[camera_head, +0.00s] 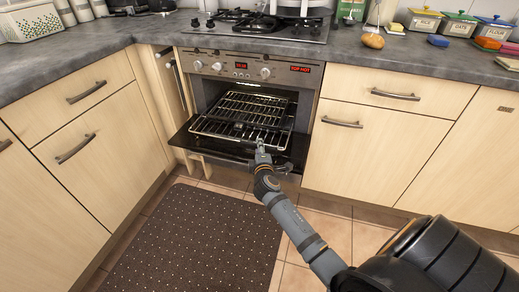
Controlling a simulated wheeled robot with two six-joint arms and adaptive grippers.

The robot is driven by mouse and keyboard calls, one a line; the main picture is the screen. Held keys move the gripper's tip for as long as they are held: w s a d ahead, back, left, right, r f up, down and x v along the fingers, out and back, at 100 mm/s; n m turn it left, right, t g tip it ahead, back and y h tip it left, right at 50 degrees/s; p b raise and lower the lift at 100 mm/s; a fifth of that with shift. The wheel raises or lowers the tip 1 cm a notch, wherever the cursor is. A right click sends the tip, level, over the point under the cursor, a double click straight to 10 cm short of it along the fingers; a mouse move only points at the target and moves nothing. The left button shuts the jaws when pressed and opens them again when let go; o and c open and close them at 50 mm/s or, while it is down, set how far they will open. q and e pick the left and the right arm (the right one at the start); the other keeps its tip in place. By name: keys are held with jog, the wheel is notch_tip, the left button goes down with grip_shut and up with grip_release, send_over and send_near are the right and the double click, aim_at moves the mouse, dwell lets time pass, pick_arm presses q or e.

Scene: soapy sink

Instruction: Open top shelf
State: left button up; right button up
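The oven (221,66) stands under the cooktop with its door (215,149) folded down. Wire racks show inside. The upper rack (250,101) lies within the cavity, and a rack reaches forward over the opened door with its front edge (228,140) near the door. My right arm comes in from the bottom right. My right gripper (261,147) is at the front edge of this forward rack, right of its middle. It is too small to tell whether the fingers are shut or touch the wire. My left gripper is out of view.
Wooden drawers and cupboards with metal handles flank the oven, including a right drawer (398,92). The grey worktop (432,62) and black cooktop (262,24) are above. A dark dotted mat (195,240) lies on the tiled floor, which is otherwise clear.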

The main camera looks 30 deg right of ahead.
jog(key=v, duration=1.2)
